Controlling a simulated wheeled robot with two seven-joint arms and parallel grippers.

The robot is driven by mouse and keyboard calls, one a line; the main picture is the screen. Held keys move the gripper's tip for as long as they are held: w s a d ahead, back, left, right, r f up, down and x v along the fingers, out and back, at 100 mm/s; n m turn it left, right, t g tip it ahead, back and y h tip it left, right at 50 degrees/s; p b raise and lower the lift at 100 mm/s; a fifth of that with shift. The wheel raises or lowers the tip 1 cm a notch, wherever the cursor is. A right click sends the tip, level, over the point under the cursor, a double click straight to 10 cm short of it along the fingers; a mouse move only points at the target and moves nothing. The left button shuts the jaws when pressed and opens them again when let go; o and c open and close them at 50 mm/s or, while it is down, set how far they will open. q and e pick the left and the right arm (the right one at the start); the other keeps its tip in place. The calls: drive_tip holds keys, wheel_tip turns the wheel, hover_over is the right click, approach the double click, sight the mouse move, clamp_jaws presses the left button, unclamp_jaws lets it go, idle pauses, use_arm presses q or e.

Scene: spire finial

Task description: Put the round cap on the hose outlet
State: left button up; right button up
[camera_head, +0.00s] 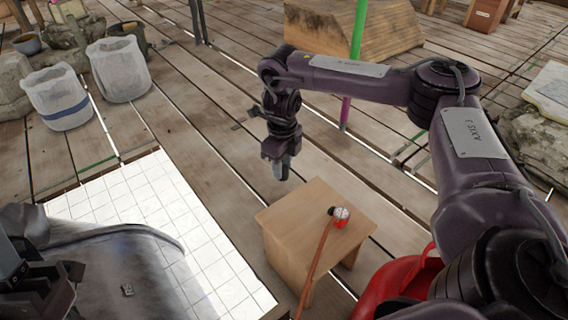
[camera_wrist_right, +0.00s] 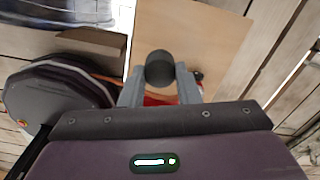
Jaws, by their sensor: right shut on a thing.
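The hose outlet (camera_head: 341,217), red with a pale ring, sits on top of the stand, apart from the cap.
The wooden stand (camera_head: 295,218) has a bare top around the outlet. An orange hose (camera_head: 318,256) runs down over its front. A red rounded thing (camera_head: 400,280) is at its right. A white gridded sheet (camera_head: 130,200) lies left, and a green pole (camera_head: 358,35) stands behind.

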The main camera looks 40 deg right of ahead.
drive_tip(key=shift+a+r+m, duration=0.3)
drive_tip(key=shift+a+m, duration=0.3)
drive_tip(key=shift+m, duration=0.6)
drive_tip(key=s+a+r+n, duration=0.3)
drive_tip(key=a+n, duration=0.3)
drive_tip(key=n, duration=1.1)
drive_tip(key=s+a+r+n, duration=0.2)
drive_tip(key=a+n, duration=0.4)
drive_tip(key=n, duration=1.1)
drive_tip(key=shift+s+a+r, duration=0.35)
drive_tip(key=shift+s+r, duration=0.05)
drive_tip(key=shift+s, duration=0.3)
drive_tip(key=shift+a, duration=0.1)
